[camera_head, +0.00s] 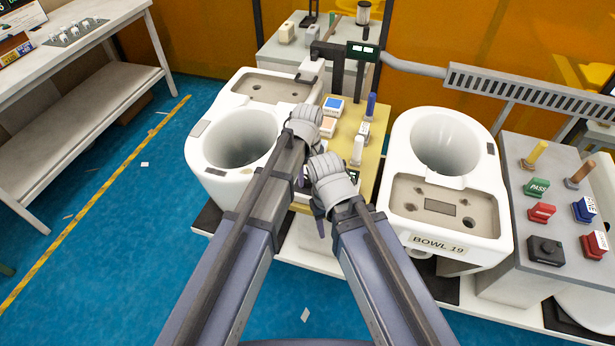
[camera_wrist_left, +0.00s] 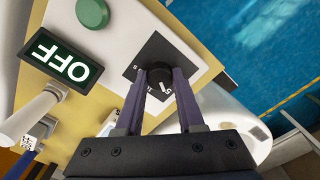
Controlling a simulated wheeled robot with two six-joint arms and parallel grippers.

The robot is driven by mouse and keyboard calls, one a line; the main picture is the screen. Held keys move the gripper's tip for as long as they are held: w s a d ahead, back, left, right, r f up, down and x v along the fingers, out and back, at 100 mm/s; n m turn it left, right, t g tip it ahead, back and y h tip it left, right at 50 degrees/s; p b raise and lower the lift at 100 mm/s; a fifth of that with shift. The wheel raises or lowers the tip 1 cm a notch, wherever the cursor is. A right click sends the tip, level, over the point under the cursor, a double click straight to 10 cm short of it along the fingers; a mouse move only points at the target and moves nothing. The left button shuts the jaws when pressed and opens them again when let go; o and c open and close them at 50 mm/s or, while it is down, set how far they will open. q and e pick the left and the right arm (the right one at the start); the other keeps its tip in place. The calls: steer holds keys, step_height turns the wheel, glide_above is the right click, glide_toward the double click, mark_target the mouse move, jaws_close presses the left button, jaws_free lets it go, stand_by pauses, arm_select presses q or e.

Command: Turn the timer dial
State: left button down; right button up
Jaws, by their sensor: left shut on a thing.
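The timer dial (camera_wrist_left: 160,73) is a small black round knob with a white mark, on a dark square plate with pale markings. My left gripper (camera_wrist_left: 159,80) is shut on the knob, one purple finger on each side. Left of it in the left wrist view are a dark display (camera_wrist_left: 62,66) reading OFF and a green round button (camera_wrist_left: 92,13). In the head view my left forearm hides the dial. My right gripper (camera_head: 319,211) hangs beside the left forearm at the front of the yellow bench, and its fingers are only partly visible.
White toilet bowls stand left (camera_head: 196,150) and right (camera_head: 495,215) of the yellow bench (camera_head: 368,150); the right one is labelled BOWL 19. A grey console (camera_head: 530,150) with stamps stands far right. Blue floor is free at left, beside a white shelf table (camera_head: 95,95).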

mark_target(308, 179)
stand_by(0.5)
arm_select(q)
steer(key=c, duration=0.5)
jaws_free()
step_height(308, 179, up, 8)
steer(key=p, duration=0.8)
steer(key=shift+f, duration=0.1)
steer(key=s+a+m, duration=0.3)
steer(key=s+a, duration=0.2)
steer(key=a, duration=0.3)
steer(key=s+a+m, duration=0.2)
steer(key=s+a, duration=0.4)
steer(key=a, duration=0.3)
steer(key=s+d+m, duration=0.1)
steer(key=s+d, duration=0.1)
steer(key=d, duration=0.1)
steer(key=s+d+m, duration=0.1)
steer(key=d, duration=0.3)
steer(key=s+d+m+y, duration=0.1)
steer(key=s+d+m, duration=0.1)
steer(key=d, duration=0.2)
steer(key=shift+s, duration=0.3)
